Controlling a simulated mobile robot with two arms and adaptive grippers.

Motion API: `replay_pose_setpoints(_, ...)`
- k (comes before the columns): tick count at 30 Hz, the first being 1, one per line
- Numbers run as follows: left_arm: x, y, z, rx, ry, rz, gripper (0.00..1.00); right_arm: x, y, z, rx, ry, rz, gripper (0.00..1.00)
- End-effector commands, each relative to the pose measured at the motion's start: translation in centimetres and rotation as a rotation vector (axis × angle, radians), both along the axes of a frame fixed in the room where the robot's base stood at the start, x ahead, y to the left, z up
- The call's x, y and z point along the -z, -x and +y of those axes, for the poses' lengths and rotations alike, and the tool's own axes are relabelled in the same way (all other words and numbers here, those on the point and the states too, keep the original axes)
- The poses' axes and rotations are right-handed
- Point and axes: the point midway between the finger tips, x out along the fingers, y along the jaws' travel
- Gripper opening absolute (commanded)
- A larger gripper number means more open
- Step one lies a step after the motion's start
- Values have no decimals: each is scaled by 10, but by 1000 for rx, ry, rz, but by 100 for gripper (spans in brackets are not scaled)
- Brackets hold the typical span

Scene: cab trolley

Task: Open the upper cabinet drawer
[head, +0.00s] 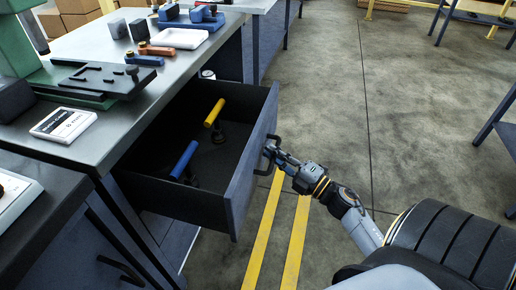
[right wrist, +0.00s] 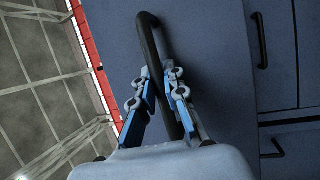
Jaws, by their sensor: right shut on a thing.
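The upper cabinet drawer (head: 238,188) is pulled well out from under the bench in the head view. Inside it lie a tool with a yellow handle (head: 214,112) and a tool with a blue handle (head: 184,160). My right gripper (head: 272,153) is at the drawer front and shut on its dark bar handle (head: 267,158). The right wrist view shows the handle (right wrist: 150,42) running between the two fingers (right wrist: 160,98), with the blue-grey drawer front behind it. My left gripper is not in view.
The bench top (head: 85,42) above the drawer carries a green machine (head: 75,80), a white box (head: 63,124) and small tools. Another cabinet handle (head: 120,270) shows at the lower left. The concrete floor (head: 345,110) to the right is open, with yellow stripes (head: 265,230).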

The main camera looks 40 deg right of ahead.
Motion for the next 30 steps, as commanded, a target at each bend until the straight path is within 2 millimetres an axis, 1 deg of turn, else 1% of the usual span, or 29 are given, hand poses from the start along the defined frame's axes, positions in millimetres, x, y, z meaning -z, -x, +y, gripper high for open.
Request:
replay_pose_setpoints(3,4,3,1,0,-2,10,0,1,11,-8,1,1,4,0)
replay_pose_setpoints(9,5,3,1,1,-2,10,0,1,21,-16,0,0,3,0)
replay_pose_setpoints(15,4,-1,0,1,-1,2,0,1,24,-18,0,0,2,0)
replay_pose_setpoints(24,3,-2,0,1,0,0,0,1,24,-18,0,0,2,0)
replay_pose_setpoints(25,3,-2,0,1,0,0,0,1,24,-18,0,0,2,16)
replay_pose_setpoints(26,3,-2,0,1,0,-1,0,1,24,-18,0,0,2,22)
replay_pose_setpoints(30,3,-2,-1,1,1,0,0,1,24,-18,0,0,2,22)
